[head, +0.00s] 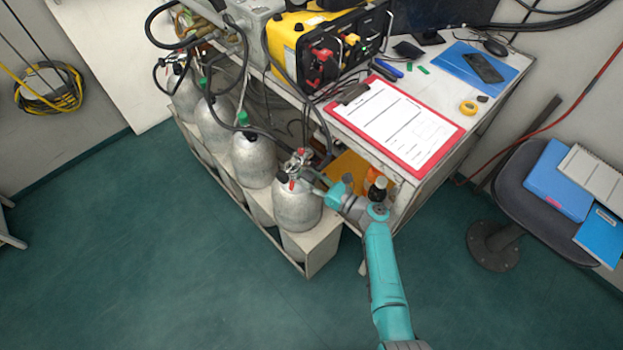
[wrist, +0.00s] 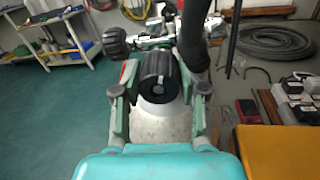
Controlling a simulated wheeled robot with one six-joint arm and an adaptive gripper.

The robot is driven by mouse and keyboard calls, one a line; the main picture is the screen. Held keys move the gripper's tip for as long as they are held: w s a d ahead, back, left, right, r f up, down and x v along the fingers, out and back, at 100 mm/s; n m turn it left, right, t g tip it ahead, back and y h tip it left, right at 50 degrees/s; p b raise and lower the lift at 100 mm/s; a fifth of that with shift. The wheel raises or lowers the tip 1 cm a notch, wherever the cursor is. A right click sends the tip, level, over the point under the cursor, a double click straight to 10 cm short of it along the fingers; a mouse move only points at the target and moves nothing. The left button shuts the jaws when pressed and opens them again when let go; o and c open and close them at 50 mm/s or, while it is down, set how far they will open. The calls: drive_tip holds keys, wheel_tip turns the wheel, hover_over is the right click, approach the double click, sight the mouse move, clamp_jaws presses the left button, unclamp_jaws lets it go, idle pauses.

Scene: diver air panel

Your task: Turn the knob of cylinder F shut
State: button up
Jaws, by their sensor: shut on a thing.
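The nearest grey metal cylinder (head: 297,208) stands upright at the right end of a row, with red parts and a valve at its top. I cannot read any letter on it. My gripper (head: 316,179) reaches this valve from the right. In the wrist view a ribbed black knob (wrist: 158,76) sits between the two fingers of my gripper (wrist: 160,92), which are shut on it. The cylinder's pale shoulder shows just below the knob. A second black knob (wrist: 115,42) is up and left, outside the fingers. The knob's turned position cannot be told.
Several other cylinders (head: 254,160) stand to the left in a pale rack (head: 322,252), some with green tops. A bench with a red clipboard (head: 395,125) and a yellow unit (head: 325,45) is behind. Bottles (head: 377,188) stand close by my wrist. The green floor is clear.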

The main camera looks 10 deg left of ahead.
drive_tip(key=m, duration=0.7)
drive_tip(key=shift+f+m, duration=0.15)
drive_tip(key=shift+m, duration=0.15)
drive_tip(key=m, duration=0.3)
drive_tip(key=shift+m, duration=0.3)
drive_tip(key=shift+f+m+t, duration=0.1)
drive_tip(key=shift+m+t, duration=0.2)
drive_tip(key=shift+m, duration=1.6)
drive_tip(key=o, duration=1.1)
drive_tip(key=shift+o, duration=0.2)
drive_tip(key=shift+d, duration=0.1)
